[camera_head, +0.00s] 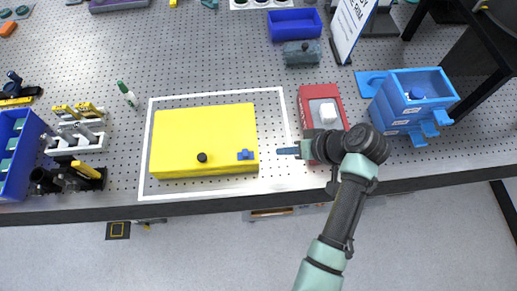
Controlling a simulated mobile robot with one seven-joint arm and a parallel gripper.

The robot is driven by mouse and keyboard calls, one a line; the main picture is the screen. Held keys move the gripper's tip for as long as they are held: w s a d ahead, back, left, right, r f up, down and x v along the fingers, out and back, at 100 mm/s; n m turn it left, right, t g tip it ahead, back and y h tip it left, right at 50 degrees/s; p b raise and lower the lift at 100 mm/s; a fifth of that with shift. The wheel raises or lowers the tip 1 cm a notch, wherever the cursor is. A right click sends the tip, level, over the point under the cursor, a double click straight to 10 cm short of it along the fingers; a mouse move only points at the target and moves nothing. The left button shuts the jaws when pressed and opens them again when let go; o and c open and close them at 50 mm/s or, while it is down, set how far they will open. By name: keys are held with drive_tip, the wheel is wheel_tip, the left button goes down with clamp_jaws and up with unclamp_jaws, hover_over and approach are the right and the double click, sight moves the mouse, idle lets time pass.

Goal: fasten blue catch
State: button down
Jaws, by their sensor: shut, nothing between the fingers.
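The blue catch (245,155) is a small blue piece at the front right corner of the yellow box (200,130). The box lid looks closed and lies flat inside a white outline on the bench. A black knob (202,157) sits on its front part, left of the catch. My gripper (280,151) is shut and empty, pointing left, a short way to the right of the catch and apart from it. Whether the catch is fastened cannot be told at this size.
A red tray (335,103) with a white block stands just behind my wrist. Light blue drawers (433,85) are at the right. A dark blue bin (297,22) is at the back. Racks of tools (75,130) stand at the left. The bench's front edge (210,207) is close.

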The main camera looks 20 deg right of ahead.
sight(250, 154)
drive_tip(key=w+a+f+p, duration=0.2)
drive_tip(key=a, duration=0.1)
drive_tip(key=w+a+f+p, duration=0.1)
drive_tip(key=a+f, duration=0.1)
drive_tip(key=shift+w+a, duration=0.1)
drive_tip(key=shift+w, duration=0.15)
drive_tip(key=shift+w+a+f, duration=0.1)
drive_tip(key=shift+a+f, duration=0.05)
drive_tip(key=shift+a, duration=0.2)
drive_tip(key=a, duration=0.2)
drive_tip(key=w+a, duration=0.1)
drive_tip(key=shift+a, duration=0.35)
drive_tip(key=shift+d, duration=0.15)
